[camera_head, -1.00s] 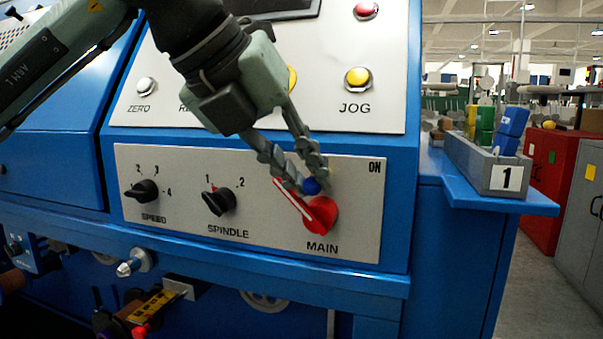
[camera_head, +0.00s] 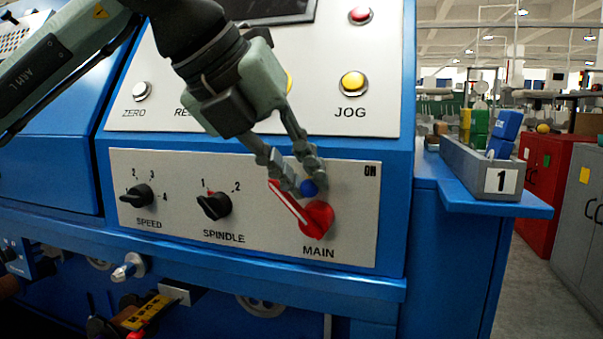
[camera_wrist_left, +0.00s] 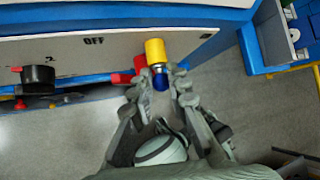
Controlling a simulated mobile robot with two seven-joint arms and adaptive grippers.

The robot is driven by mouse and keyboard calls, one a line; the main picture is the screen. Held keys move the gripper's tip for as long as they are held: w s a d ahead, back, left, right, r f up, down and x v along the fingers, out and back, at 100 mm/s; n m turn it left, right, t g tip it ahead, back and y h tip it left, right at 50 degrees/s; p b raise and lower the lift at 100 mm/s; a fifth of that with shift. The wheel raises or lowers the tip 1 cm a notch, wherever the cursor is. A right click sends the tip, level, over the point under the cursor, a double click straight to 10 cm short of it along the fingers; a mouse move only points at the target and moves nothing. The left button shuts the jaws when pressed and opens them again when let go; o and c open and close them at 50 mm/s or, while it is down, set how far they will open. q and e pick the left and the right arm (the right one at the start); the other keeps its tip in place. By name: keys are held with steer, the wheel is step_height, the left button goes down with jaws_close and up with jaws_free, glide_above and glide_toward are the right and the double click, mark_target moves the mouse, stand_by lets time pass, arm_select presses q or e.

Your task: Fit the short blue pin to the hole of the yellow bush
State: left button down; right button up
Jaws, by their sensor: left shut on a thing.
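My left gripper (camera_head: 298,180) is shut on the short blue pin (camera_head: 308,187), just above the red MAIN knob in the head view. In the left wrist view, the blue pin (camera_wrist_left: 160,82) shows between the fingertips (camera_wrist_left: 159,85). The yellow bush (camera_wrist_left: 155,50) is a short cylinder just beyond it, with a pale band at its near end. I cannot tell whether pin and bush touch. The bush's hole is not visible, and the bush cannot be made out in the head view. My right gripper is not in view.
The red MAIN knob (camera_head: 318,218) on the grey panel (camera_head: 270,220) is close to the fingertips. Black SPINDLE (camera_head: 214,206) and SPEED (camera_head: 138,196) knobs are to its left. A grey box marked 1 (camera_head: 480,175) with coloured blocks stands on a blue ledge at right.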

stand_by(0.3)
arm_select(q)
steer(key=c, duration=1.4)
jaws_free()
steer(key=shift+w, duration=0.1)
steer(key=shift+o, duration=0.3)
steer(key=shift+o, duration=0.9)
steer(key=w+a+r+p, duration=0.1)
steer(key=a+r+p, duration=0.2)
steer(key=r, duration=0.5)
steer(key=shift+a+r+p, duration=0.15)
steer(key=shift+p, duration=0.75)
